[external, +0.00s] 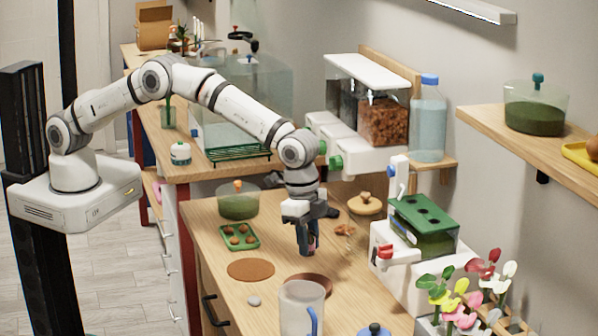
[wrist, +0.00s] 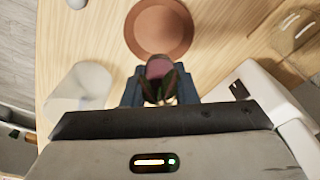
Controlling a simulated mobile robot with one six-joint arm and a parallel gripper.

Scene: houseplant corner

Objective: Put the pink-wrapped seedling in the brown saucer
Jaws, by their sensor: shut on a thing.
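The pink-wrapped seedling (wrist: 158,68) is between the two blue fingers of my gripper (wrist: 159,82) in the wrist view. Its dark green leaves point toward the camera. My gripper is shut on it. In the external view my gripper (external: 308,247) points down over the counter, and its fingers mostly hide the seedling. The brown saucer (wrist: 159,27) is empty and lies just beyond the seedling in the wrist view. In the external view the saucer (external: 322,278) is in front of my gripper, partly hidden by a clear jug. The seedling is outside the saucer.
The clear jug (external: 301,309) stands close to the saucer. A flat brown mat (external: 250,270) and a small grey disc (external: 254,300) lie to the left. A green tray (external: 240,237) and a lidded bowl (external: 238,203) are behind. A white machine (external: 395,252) stands to the right.

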